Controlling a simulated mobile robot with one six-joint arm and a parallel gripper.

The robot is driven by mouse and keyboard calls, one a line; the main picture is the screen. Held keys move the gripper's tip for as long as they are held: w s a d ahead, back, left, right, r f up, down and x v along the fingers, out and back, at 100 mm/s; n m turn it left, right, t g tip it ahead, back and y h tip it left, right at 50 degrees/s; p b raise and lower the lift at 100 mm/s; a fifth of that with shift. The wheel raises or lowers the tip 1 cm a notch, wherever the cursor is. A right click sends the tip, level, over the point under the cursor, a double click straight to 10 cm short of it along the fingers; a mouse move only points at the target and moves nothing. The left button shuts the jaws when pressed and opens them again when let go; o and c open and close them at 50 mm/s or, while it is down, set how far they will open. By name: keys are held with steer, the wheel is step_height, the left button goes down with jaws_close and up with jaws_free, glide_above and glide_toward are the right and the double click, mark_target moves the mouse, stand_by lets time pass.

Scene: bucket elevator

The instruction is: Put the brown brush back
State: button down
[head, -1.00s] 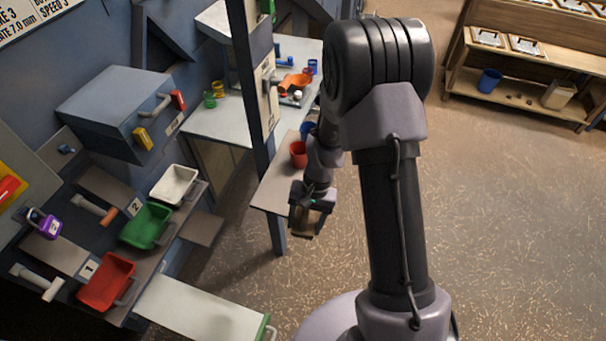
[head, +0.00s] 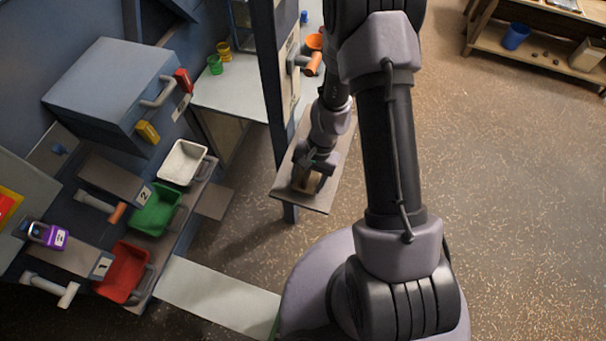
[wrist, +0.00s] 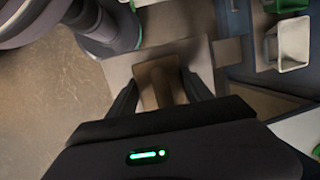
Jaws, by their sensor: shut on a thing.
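My gripper (head: 308,178) is shut on the brown brush (wrist: 160,83), which shows as a brown block between the two fingers in the wrist view. In the head view the brush (head: 304,183) is small and partly hidden by my gripper. Both are over the small grey-brown side shelf (head: 318,201), near its left front part. I cannot tell whether the brush touches the shelf. The shelf also shows behind the brush in the wrist view (wrist: 120,68).
White (head: 183,162), green (head: 157,207) and red (head: 122,272) bins stand at left below a blue-grey box (head: 112,88). A dark post (head: 268,85) rises beside the shelf. A pale chute (head: 222,295) juts out at lower left.

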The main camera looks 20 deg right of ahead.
steer(key=shift+f, duration=0.3)
steer(key=shift+f, duration=0.15)
steer(key=shift+c, duration=2.1)
jaws_free()
